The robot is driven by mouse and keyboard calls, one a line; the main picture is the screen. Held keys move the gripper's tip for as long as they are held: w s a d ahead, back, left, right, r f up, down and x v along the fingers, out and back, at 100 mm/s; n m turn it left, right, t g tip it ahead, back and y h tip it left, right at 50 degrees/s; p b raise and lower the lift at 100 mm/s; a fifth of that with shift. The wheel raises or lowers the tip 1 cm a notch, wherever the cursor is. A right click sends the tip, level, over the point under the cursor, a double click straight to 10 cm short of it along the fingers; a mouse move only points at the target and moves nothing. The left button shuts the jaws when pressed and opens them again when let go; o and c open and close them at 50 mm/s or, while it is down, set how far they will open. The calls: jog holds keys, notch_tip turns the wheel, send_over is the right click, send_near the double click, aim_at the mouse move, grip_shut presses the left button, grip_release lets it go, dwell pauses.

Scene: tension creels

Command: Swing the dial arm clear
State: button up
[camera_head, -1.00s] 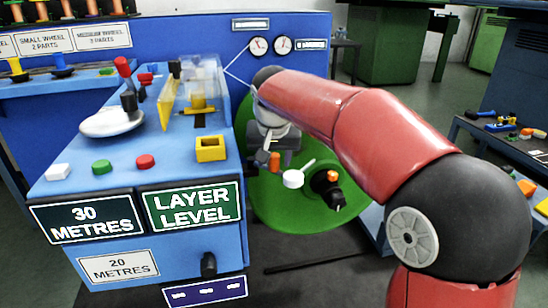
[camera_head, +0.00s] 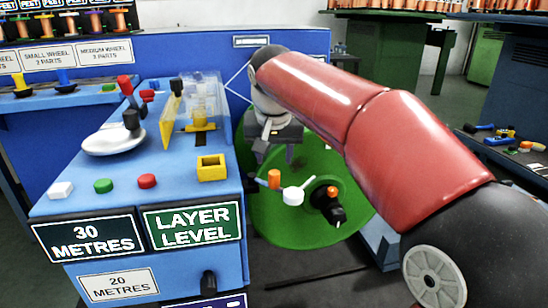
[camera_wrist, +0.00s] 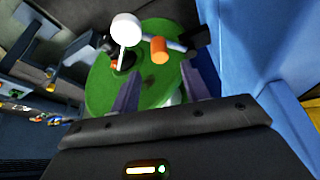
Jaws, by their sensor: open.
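A white round dial (camera_head: 293,196) with a thin white pointer sits in front of the green wheel (camera_head: 262,222). An orange cylinder (camera_head: 274,179) on a dark arm stands just left of the dial. In the wrist view the white dial (camera_wrist: 126,27) is at the top, and the orange cylinder (camera_wrist: 158,50) is right of it. My gripper (camera_head: 276,157) is open and empty, above the orange cylinder in the head view. In the wrist view my gripper (camera_wrist: 160,72) has its fingers apart, with the cylinder ahead, between and beyond the tips. Contact is not visible.
A black hub with an orange cap (camera_head: 331,200) is right of the dial. The blue console (camera_head: 120,200) with buttons and a yellow square socket (camera_head: 212,168) stands close on the left. A bench with tools (camera_head: 510,145) is at the right. Dark floor lies below the wheel.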

jog(key=shift+c, duration=0.9)
jog(key=w+d+n+g, duration=0.1)
jog(key=d, duration=0.1)
jog(key=w+d+f+n+g+y+p, duration=0.1)
jog(key=d, duration=0.2)
jog(key=w+d+n+g+y, duration=0.1)
jog(key=d, duration=0.2)
jog(key=shift+w+d+f, duration=0.1)
jog(key=shift+w+f, duration=0.05)
jog(key=shift+f, duration=0.05)
grip_shut()
jog(key=n+g+y+p, duration=0.2)
jog(key=n+y, duration=0.3)
send_near(302, 188)
jog(key=w+d+r, duration=0.2)
jog(key=d+r, duration=0.1)
jog(key=d, duration=0.2)
jog(key=x, duration=0.4)
jog(key=s+a+b+x, duration=0.1)
jog(key=x, duration=0.2)
jog(key=r+b+x, duration=0.1)
jog(key=x, duration=0.3)
jog(key=shift+s+a+f, duration=0.2)
jog(key=shift+s+a, duration=0.1)
jog(key=shift+a, duration=0.1)
jog(key=shift+s+a, duration=0.2)
jog(key=shift+a, duration=0.1)
